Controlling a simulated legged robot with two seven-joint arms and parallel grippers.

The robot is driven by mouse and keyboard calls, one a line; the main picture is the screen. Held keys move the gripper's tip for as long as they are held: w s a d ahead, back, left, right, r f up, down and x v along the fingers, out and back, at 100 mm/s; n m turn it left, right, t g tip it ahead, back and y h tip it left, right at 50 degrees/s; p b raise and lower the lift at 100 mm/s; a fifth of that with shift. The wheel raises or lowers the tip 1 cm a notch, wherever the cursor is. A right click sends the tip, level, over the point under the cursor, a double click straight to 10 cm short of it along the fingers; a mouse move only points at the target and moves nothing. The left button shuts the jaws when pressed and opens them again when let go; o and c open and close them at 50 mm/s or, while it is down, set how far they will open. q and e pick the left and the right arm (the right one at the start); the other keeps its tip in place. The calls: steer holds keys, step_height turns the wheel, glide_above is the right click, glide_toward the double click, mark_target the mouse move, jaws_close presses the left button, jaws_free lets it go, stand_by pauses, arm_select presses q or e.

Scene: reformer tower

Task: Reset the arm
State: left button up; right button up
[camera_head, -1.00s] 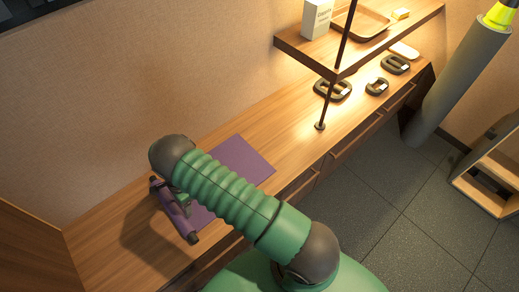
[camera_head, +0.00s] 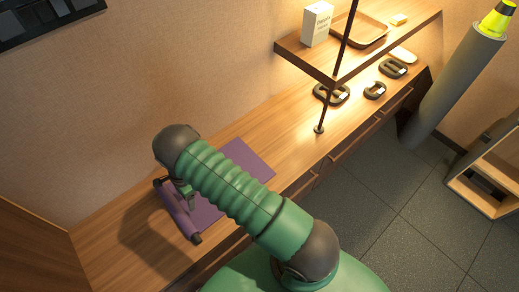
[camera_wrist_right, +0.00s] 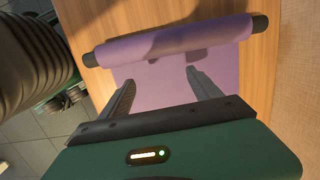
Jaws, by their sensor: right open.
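My right gripper (camera_head: 186,194) is open and empty. In the head view its green ribbed arm comes up from the bottom, over the desk, and partly hides the gripper. In the right wrist view the two dark fingers (camera_wrist_right: 160,80) stand apart over a purple mat. The mat's rolled edge (camera_wrist_right: 175,42) with dark end caps lies just beyond the fingertips; they appear apart from it. In the head view the roll (camera_head: 179,211) lies on the desk left of the arm, and the flat part (camera_head: 248,160) shows to its right. My left gripper is not in view.
The wooden desk (camera_head: 290,135) runs along the wall. A shelf (camera_head: 338,62) above it holds a white box (camera_head: 316,22) and a wooden tray (camera_head: 360,30). Dark ring-shaped objects (camera_head: 331,95) sit below. A grey column (camera_head: 455,85) and wooden rack (camera_head: 490,170) stand at right.

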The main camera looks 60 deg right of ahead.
step_height(320, 180, up, 3)
steer(key=shift+r+p, duration=0.2)
steer(key=shift+p, duration=0.7)
steer(key=s+a+r+n+p, duration=0.15)
steer(key=r+n, duration=0.25)
steer(key=r, duration=0.5)
steer(key=s+d+r+n+p, duration=0.1)
steer(key=s+r+n, duration=0.25)
steer(key=r, duration=0.55)
steer(key=s+a+r+n+t+h+p, duration=0.1)
steer(key=s+r+n+t, duration=0.1)
steer(key=s+r+n, duration=1)
steer(key=shift+s+n+h, duration=0.4)
steer(key=shift+s+n, duration=0.15)
steer(key=shift+s, duration=0.05)
